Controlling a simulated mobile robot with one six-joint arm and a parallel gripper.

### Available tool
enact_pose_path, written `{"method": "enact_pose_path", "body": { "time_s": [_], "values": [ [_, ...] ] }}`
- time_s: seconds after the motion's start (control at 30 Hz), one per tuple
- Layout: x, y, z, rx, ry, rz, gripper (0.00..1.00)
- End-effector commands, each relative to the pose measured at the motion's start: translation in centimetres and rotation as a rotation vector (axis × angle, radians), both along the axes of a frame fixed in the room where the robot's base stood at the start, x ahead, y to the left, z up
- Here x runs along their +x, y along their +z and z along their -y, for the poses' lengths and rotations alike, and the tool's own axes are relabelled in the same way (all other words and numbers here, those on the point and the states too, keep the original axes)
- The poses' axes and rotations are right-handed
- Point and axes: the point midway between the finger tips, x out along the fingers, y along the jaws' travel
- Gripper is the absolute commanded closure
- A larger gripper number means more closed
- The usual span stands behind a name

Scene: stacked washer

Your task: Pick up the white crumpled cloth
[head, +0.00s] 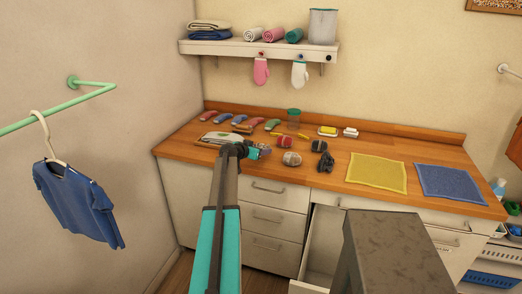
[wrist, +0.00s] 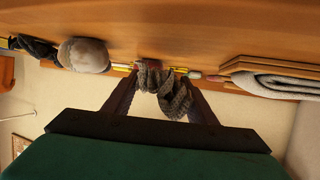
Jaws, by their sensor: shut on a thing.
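My gripper (wrist: 163,98) is shut on a grey-brown, coarse-knit crumpled cloth (wrist: 166,88), which bulges between and past the fingers. In the head view the gripper (head: 258,152) is over the left part of the wooden counter, with the grey cloth (head: 265,149) at its tip. A pale, off-white crumpled cloth (head: 292,158) lies on the counter to the right of the gripper, apart from it. The pale cloth also shows left of the fingers in the wrist view (wrist: 84,55).
A dark crumpled piece (head: 323,160) and a red one (head: 285,141) lie nearby. A board with a white folded cloth (head: 217,137) is left of the gripper. Yellow (head: 376,172) and blue (head: 448,182) mats lie right. A drawer (head: 322,245) stands open below.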

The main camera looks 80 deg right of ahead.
Motion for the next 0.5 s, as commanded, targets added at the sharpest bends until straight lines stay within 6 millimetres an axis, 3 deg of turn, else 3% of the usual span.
{"method": "enact_pose_path", "body": {
  "time_s": [0.5],
  "values": [
    [-1.9, 0.5, -6.6, -0.001, 0.000, 0.000, 0.69]
  ]
}}
